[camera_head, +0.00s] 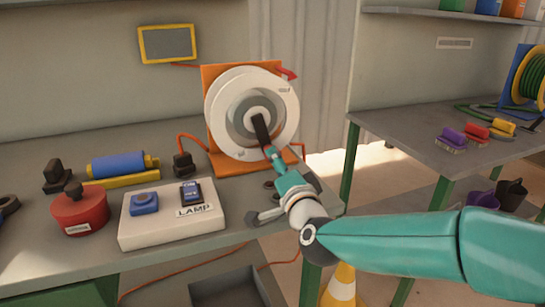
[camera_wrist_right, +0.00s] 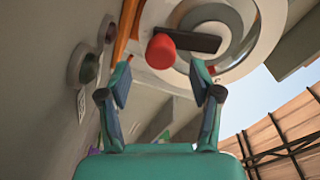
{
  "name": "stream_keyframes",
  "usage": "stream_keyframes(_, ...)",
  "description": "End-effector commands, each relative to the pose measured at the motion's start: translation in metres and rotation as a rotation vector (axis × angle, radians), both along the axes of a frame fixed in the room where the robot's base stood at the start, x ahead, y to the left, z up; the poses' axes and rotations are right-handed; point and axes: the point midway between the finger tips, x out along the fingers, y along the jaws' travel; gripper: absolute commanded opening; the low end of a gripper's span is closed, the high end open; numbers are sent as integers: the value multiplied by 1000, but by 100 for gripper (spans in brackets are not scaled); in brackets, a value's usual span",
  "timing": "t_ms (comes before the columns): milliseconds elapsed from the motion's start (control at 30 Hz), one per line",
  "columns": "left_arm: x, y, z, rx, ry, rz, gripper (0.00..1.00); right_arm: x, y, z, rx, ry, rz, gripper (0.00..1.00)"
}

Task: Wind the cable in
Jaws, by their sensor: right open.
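The cable reel has a white drum (camera_head: 285,95) on an orange stand (camera_head: 212,75) at the back of the workbench. A black crank arm (camera_head: 261,130) points down from its hub; it also shows in the wrist view (camera_wrist_right: 195,41), ending in a red knob (camera_wrist_right: 160,51). My right gripper (camera_head: 273,155) is at the crank's lower end and hides the knob in the head view. In the wrist view the right gripper (camera_wrist_right: 160,78) is open, its fingers apart below the knob, not closed on it. An orange cable (camera_head: 190,137) links the reel to a black plug (camera_head: 183,163). My left gripper is not in view.
A white lamp box (camera_head: 150,232) with blue switches, a red round container (camera_head: 80,212) and a blue roller (camera_head: 118,165) stand left on the bench. A second table (camera_head: 400,137) with brushes is at right. A traffic cone (camera_head: 342,285) stands on the floor.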

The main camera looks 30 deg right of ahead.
Motion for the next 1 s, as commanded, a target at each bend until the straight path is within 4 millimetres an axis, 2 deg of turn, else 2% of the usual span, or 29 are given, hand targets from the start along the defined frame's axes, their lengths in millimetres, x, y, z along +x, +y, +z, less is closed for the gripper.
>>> stream_keyframes(100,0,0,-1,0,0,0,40,23,-7,-1,-1,2,0,64)
stream_keyframes(300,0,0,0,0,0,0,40,47,-15,0,-1,1,1,64)
stream_keyframes(467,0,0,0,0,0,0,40,54,-18,0,-1,0,1,64)
stream_keyframes(733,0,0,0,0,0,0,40,55,-18,0,-1,0,2,64)
stream_keyframes(1000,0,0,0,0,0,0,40,55,-17,0,-1,1,3,19)
